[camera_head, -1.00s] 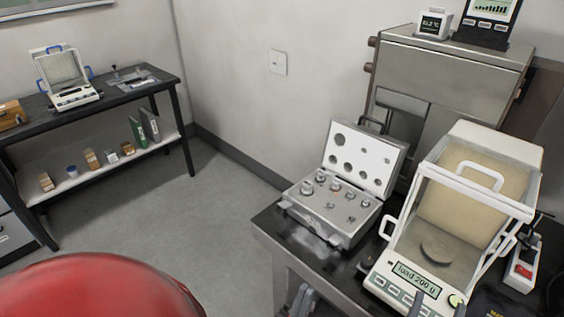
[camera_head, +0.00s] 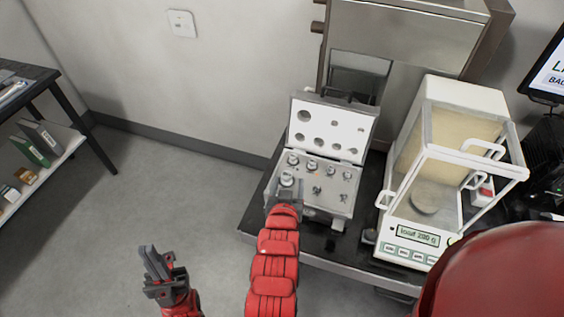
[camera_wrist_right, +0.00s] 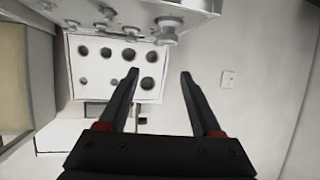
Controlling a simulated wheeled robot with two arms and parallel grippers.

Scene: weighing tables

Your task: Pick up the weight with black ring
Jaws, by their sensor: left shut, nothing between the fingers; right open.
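An open case (camera_head: 325,208) of metal weights stands on the dark table. Several knobbed weights sit in its slots, including a larger one (camera_head: 286,180) at the front left. I cannot make out a black ring on any of them. My right gripper (camera_head: 285,194) is at the case's front left corner, beside that weight, open. In the right wrist view the right gripper's fingers (camera_wrist_right: 160,74) are apart with nothing between them, and some weights (camera_wrist_right: 166,28) show at the top. My left gripper (camera_head: 158,268) is shut and empty, over the floor left of the table.
A balance (camera_head: 410,235) with a glass draft shield stands right of the case, its display reading "load 200 g". The case lid (camera_head: 333,128) stands upright behind the weights. A second table (camera_head: 40,84) is at the far left.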

